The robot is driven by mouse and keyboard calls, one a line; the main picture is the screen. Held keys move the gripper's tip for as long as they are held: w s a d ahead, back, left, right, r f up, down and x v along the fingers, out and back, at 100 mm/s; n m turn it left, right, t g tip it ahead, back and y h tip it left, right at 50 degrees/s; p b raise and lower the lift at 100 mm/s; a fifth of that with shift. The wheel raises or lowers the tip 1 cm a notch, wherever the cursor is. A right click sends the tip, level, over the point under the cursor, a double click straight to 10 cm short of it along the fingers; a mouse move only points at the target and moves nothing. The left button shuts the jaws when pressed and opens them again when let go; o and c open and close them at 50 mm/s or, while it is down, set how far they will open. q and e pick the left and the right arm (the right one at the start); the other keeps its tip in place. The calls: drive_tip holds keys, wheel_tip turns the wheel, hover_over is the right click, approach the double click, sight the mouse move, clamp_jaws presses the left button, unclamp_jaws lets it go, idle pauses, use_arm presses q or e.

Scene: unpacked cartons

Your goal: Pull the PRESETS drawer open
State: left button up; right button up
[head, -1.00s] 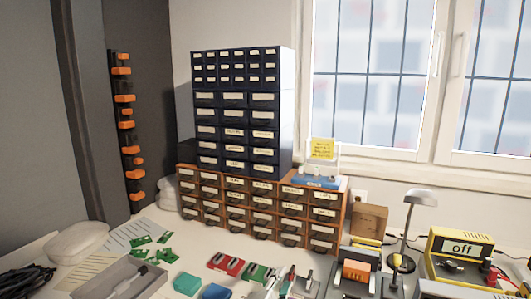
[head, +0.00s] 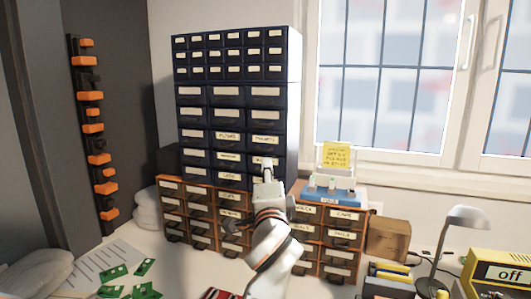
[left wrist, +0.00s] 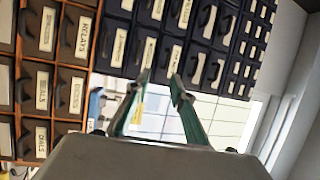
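The PRESETS drawer (head: 265,146) is in the right column of the dark drawer cabinet (head: 294,100). In the head view its front looks flush with its neighbours. My left gripper (head: 265,166) is just below it in that view, in front of the lower right drawers. The left wrist view shows its two green fingers (left wrist: 160,78) apart with nothing between them, tips close to the right-column drawer fronts. Labels there are too blurred to read surely, and I cannot tell if a finger touches a handle. My right gripper is not in view.
An orange drawer cabinet (head: 336,225) stands beneath, with a blue box (head: 330,194) and yellow note (head: 337,156) on top at right. A wooden box (head: 388,240), a lamp (head: 465,217) and a yellow device (head: 495,262) stand further right. The window is behind.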

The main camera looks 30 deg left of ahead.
use_arm(q)
drive_tip(key=a+r, duration=0.1)
approach(263, 153)
drive_tip(key=shift+w+a+r, duration=0.65)
drive_tip(key=shift+w+r, duration=0.15)
drive_tip(key=shift+w, duration=0.1)
drive_tip(key=shift+w+a+r, duration=0.6)
drive_tip(key=shift+w+r, duration=0.2)
drive_tip(key=shift+w, duration=0.1)
clamp_jaws()
